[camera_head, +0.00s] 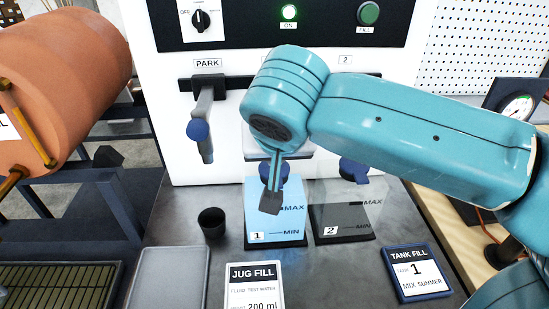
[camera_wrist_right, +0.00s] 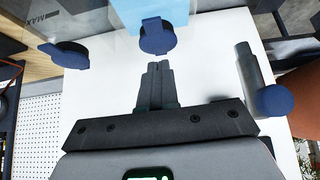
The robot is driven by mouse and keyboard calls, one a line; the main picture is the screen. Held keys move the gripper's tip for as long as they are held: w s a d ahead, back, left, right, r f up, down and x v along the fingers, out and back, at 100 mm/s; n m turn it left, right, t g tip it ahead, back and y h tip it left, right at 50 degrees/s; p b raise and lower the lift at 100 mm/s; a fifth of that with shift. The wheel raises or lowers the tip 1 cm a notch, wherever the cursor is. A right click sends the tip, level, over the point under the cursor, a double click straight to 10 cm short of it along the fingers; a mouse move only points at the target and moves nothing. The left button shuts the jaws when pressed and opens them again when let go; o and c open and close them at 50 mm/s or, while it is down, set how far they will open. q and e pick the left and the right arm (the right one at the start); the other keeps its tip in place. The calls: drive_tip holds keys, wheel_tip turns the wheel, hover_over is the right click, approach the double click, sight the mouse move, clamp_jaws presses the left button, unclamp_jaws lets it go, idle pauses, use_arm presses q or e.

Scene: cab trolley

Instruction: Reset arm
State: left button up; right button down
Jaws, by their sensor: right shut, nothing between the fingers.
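My right arm (camera_head: 420,130) reaches in from the right across the front of the white machine. My right gripper (camera_head: 270,205) points down in front of tank 1 (camera_head: 290,222), partly hiding it. In the right wrist view its fingers (camera_wrist_right: 159,68) are together with nothing between them. A blue cap (camera_wrist_right: 157,38) shows just beyond the fingertips; I cannot tell whether they touch. Tank 1 holds light blue fluid. Tank 2 (camera_head: 350,222) beside it looks clear, with a blue cap (camera_head: 354,172). My left gripper is in neither view.
A blue-tipped nozzle (camera_head: 200,130) hangs under the PARK label. A black cup (camera_head: 212,222), a grey tray (camera_head: 168,278), a JUG FILL card (camera_head: 254,288) and a TANK FILL sign (camera_head: 417,272) are on the grey top. A copper drum (camera_head: 70,75) stands left.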

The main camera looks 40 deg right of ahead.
drive_tip(key=v, duration=0.8)
drive_tip(key=shift+s+p, duration=0.3)
drive_tip(key=shift+s, duration=0.05)
